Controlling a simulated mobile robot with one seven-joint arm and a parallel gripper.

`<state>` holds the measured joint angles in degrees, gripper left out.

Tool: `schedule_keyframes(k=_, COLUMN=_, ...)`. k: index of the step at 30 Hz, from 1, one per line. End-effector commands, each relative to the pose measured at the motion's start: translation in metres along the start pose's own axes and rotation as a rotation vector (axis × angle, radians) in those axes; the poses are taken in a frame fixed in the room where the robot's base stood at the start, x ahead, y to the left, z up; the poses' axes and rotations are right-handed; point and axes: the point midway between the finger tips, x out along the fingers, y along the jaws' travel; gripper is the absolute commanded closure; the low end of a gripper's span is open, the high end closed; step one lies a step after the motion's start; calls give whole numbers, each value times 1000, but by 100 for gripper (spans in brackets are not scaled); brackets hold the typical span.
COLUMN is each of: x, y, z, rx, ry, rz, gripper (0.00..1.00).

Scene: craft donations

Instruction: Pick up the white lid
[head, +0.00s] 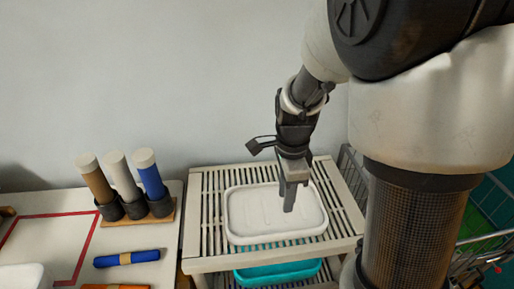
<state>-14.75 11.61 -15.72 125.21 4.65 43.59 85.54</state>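The white lid (255,213) is a shallow rounded rectangle with a raised rim and faint ridges. It lies flat on the top of a slatted cream rack (205,225). My gripper (290,200) points down in front of the lid's right half in the picture and hides part of it. The fingers line up with the view, so the gap between them does not show. I cannot tell whether the fingertips touch the lid.
A teal container (277,272) sits on the rack's lower level. Left is a white table with brown, white and blue rolls (151,174) upright in dark holders, a lying blue roll (127,258) and a red outline (83,247). A wire basket (352,172) stands right of the rack.

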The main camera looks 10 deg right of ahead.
Motion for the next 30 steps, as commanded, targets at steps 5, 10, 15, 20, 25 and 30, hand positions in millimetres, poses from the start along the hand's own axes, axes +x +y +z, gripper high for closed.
schedule_keyframes(k=5, x=35, y=1, z=-1, rx=13, ry=3, rz=8, gripper=70)
schedule_keyframes(k=10, x=73, y=1, z=-1, rx=11, ry=2, rz=8, gripper=70)
schedule_keyframes(k=15, x=104, y=0, z=-1, rx=9, ry=2, rz=5, gripper=70)
schedule_keyframes(k=20, x=118, y=0, z=-1, rx=9, ry=1, rz=3, gripper=70)
schedule_keyframes(k=25, x=131, y=-2, z=-2, rx=9, ry=2, rz=4, gripper=70)
schedule_keyframes(k=30, x=158, y=-4, z=-3, rx=9, ry=1, rz=6, gripper=70)
